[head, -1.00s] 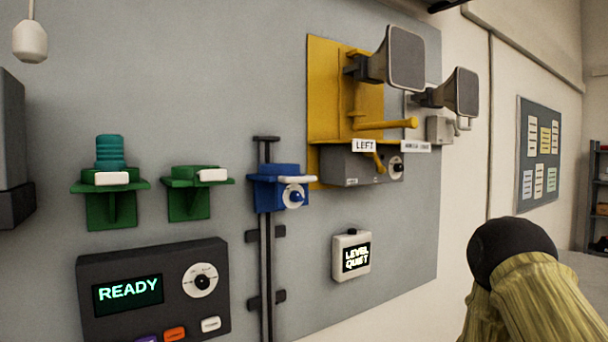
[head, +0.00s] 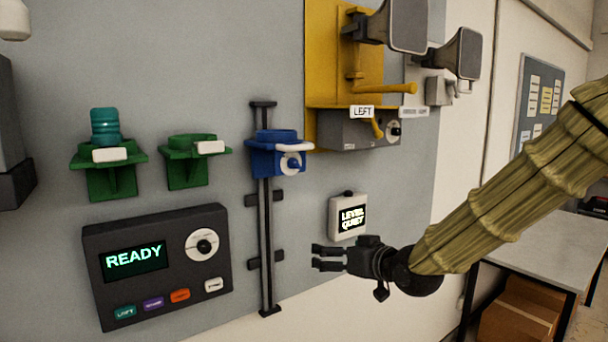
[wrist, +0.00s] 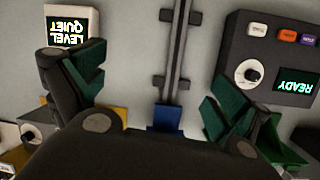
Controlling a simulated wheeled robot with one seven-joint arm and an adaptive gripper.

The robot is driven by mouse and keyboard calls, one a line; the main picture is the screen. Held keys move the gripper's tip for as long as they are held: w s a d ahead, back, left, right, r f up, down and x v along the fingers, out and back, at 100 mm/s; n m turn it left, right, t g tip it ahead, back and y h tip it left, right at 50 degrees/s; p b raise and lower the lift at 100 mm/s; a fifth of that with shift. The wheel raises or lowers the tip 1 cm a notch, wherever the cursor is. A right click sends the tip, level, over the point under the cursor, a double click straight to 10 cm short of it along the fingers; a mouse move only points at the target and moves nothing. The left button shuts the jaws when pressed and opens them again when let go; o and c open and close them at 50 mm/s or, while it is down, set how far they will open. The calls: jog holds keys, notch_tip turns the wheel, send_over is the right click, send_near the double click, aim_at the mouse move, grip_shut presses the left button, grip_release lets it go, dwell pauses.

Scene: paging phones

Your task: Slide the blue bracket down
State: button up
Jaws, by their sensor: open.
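The blue bracket (head: 268,158) sits near the top of a dark vertical rail (head: 265,225) on the grey wall panel. It has a white bar and a round white dial with a blue knob on its front. My gripper (head: 320,258) is open and empty, right of the rail's lower part and well below the bracket. In the wrist view, which appears upside down, my open gripper (wrist: 150,95) has the rail between its fingers in the picture, and the blue bracket (wrist: 166,118) shows partly behind the gripper body.
Left of the rail are two green brackets (head: 186,175), one holding a teal cylinder (head: 105,127), above a READY console (head: 155,265). A LEVEL QUIET box (head: 347,216) is just above my gripper. A yellow plate (head: 325,70) with horn speakers (head: 395,25) is at upper right.

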aim_at(303, 148)
notch_tip(303, 148, up, 24)
jog(key=s+a+f+n+t+y+p, duration=0.1)
jog(key=s+a+n+t+y, duration=0.1)
jog(key=s+n+y, duration=0.1)
jog(key=p+x, duration=0.1)
jog(key=x, duration=0.4)
jog(key=p+x, duration=0.2)
jog(key=x, duration=0.3)
jog(key=shift+r, duration=0.25)
jog(key=shift+w+a+f+p, duration=0.1)
jog(key=shift+w+a+p, duration=0.3)
jog(key=shift+w, duration=0.25)
jog(key=c, duration=1.5)
